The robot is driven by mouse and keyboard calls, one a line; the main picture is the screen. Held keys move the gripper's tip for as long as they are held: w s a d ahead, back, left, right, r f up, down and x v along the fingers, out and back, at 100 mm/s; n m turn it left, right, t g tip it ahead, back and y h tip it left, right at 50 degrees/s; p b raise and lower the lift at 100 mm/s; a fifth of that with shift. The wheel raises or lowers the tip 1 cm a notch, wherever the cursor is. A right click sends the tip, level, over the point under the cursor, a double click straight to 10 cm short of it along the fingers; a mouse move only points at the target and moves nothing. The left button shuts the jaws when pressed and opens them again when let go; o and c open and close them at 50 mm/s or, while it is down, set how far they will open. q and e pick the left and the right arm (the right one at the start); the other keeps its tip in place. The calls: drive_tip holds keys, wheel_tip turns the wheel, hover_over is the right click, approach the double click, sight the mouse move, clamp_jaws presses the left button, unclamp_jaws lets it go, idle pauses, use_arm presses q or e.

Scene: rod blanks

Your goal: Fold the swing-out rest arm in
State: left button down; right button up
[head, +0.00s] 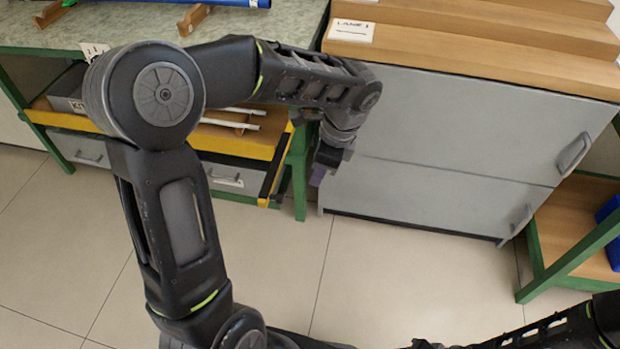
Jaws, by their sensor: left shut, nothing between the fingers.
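The rest arm (273,172) is a dark bar with yellow at its ends. It stands out from the right end of the bench's yellow front rail (232,141), angled toward me and down in the picture. My left gripper (319,178) is shut and empty, pointing down. In the picture it is just right of the rest arm, in front of the grey cabinet's left edge, with a gap between them. Whether it is level with the rest arm I cannot tell. Of my right arm only a part shows at the bottom right; its gripper is out of view.
The green-framed bench (300,178) has grey drawers and a shelf with pale rods (228,121). A grey cabinet (430,140) with a wooden stepped top stands to the right. Another green-framed stand (560,262) is at far right. The tiled floor in front is clear.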

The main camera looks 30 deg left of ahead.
use_arm(q)
drive_tip(key=s+a+f+b, duration=0.2)
drive_tip(key=a+f, duration=0.3)
drive_tip(key=f, duration=0.3)
drive_tip(key=shift+a+f, duration=0.35)
drive_tip(key=shift+a, duration=0.05)
drive_tip(key=shift+s+a, duration=0.1)
drive_tip(key=shift+s, duration=0.05)
